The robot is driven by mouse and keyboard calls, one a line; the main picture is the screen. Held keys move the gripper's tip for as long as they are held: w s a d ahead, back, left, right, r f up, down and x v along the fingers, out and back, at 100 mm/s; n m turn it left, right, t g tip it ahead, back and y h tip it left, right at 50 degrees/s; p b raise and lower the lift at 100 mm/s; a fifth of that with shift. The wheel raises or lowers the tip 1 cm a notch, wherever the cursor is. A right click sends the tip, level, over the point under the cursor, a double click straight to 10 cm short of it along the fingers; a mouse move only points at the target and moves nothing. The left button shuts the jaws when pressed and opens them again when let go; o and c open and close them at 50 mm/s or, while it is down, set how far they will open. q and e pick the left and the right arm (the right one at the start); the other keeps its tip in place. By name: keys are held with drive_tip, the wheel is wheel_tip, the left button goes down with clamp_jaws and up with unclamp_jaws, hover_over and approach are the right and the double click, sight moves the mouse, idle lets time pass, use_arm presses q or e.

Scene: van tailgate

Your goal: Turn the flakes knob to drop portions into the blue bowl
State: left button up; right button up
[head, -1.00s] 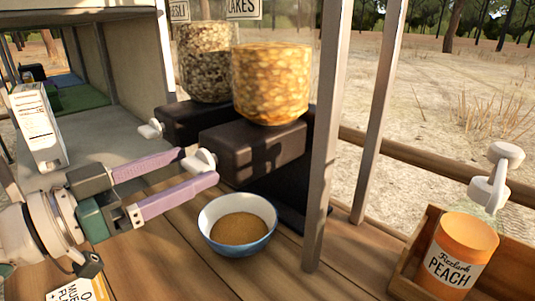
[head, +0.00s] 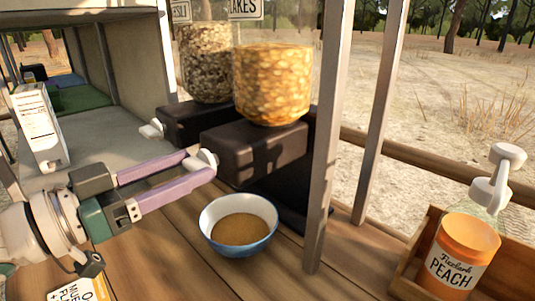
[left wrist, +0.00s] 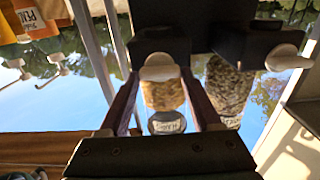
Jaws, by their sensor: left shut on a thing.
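The flakes dispenser is a clear hopper of golden flakes (head: 271,85) on a dark housing (head: 250,148), under a sign partly reading "LAKES". Its pale knob (head: 209,158) faces my left gripper (head: 204,168). The gripper is shut on this knob, its purple fingers on either side. In the left wrist view the knob (left wrist: 160,68) shows between the fingers, with the flakes hopper (left wrist: 163,96) behind. The blue bowl (head: 239,246) stands on the wooden counter below the dispenser front and holds brown contents. My right gripper is not in view.
A muesli hopper (head: 207,62) with its own pale knob (head: 152,130) stands behind to the left. A metal post (head: 327,150) rises right of the bowl. A peach bottle (head: 462,255) with a white pump sits in a wooden crate at right. A white carton (head: 40,125) stands left.

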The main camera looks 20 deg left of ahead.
use_arm(q)
drive_tip(key=shift+r+m, duration=0.1)
drive_tip(key=shift+m, duration=0.4)
drive_tip(key=shift+c, duration=0.2)
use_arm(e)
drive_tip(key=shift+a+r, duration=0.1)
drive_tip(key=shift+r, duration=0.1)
use_arm(q)
drive_tip(key=m+p, duration=0.1)
drive_tip(key=m, duration=0.2)
drive_tip(key=shift+d, duration=0.1)
drive_tip(key=m, duration=0.4)
drive_tip(key=shift+d+m+p, duration=0.1)
drive_tip(key=shift+m+p, duration=0.2)
drive_tip(key=shift+p, duration=0.05)
drive_tip(key=m, duration=0.4)
drive_tip(key=shift+s+f+m, duration=0.1)
drive_tip(key=shift+f+m, duration=0.1)
drive_tip(key=shift+m, duration=0.1)
drive_tip(key=m+b, duration=0.1)
drive_tip(key=m, duration=0.3)
drive_tip(key=shift+m, duration=0.3)
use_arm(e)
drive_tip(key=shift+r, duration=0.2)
use_arm(q)
drive_tip(key=o, duration=1.4)
drive_tip(key=shift+f, duration=0.1)
